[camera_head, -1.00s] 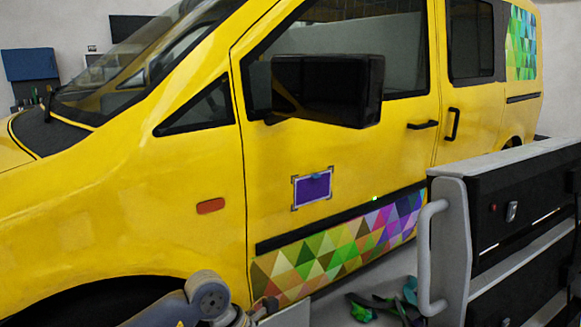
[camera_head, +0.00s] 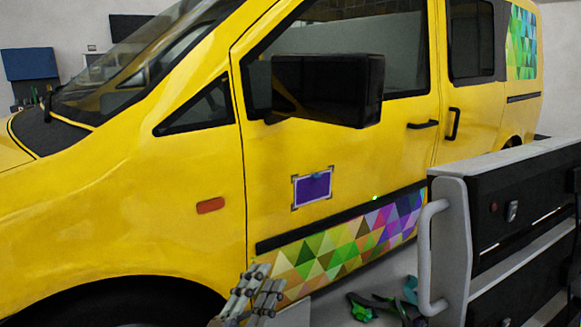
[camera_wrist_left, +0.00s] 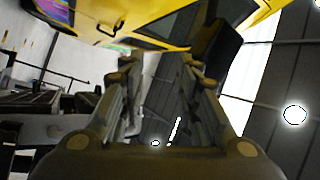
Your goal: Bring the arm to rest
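My left gripper (camera_head: 258,288) shows at the lower middle of the head view, fingers pointing up, in front of the lower front part of the yellow van (camera_head: 110,230). In the left wrist view its two fingers (camera_wrist_left: 154,70) stand apart with nothing between them. My right gripper is in neither view. The purple rectangle (camera_head: 313,187) with dark corners lies flat on the van's front door. A strip of coloured triangle wrap (camera_head: 350,245) runs along the lower door, its front end beside my left gripper. The van also shows in the left wrist view (camera_wrist_left: 125,18), tilted.
A black and grey cart (camera_head: 495,225) with a light handle (camera_head: 430,255) stands at the right. Green and dark items (camera_head: 370,305) lie low between it and the van. The black side mirror (camera_head: 328,90) juts out from the van.

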